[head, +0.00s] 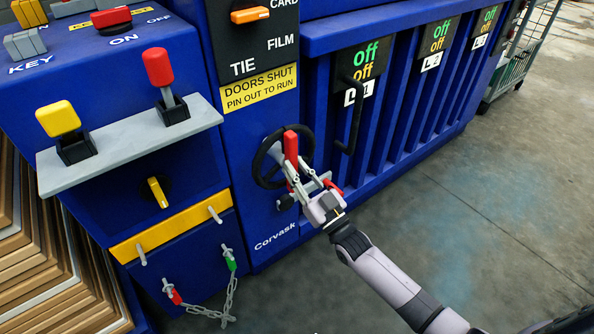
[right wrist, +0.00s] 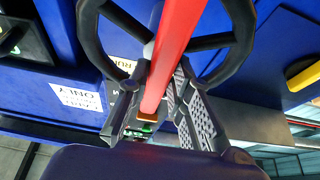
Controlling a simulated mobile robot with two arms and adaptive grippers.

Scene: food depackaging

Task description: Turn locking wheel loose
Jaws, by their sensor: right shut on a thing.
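The locking wheel (head: 256,164) is a black spoked ring on the blue machine's front, above the word Corvask. A red bar (head: 290,146) stands upright across it. My right gripper (head: 299,182) reaches in from the lower right and is shut on the red bar. In the right wrist view the red bar (right wrist: 178,40) runs between the two fingers (right wrist: 160,88), with the wheel's black rim (right wrist: 243,38) and spokes behind it. The fingers hide part of the wheel's lower side in the head view. My left gripper is not in view.
A grey shelf (head: 110,158) with yellow and red levers juts out left of the wheel. A black door handle (head: 354,118) stands to its right. A chain (head: 230,298) hangs below left. A wire cart (head: 518,62) stands far right. The floor (head: 480,210) at right is clear.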

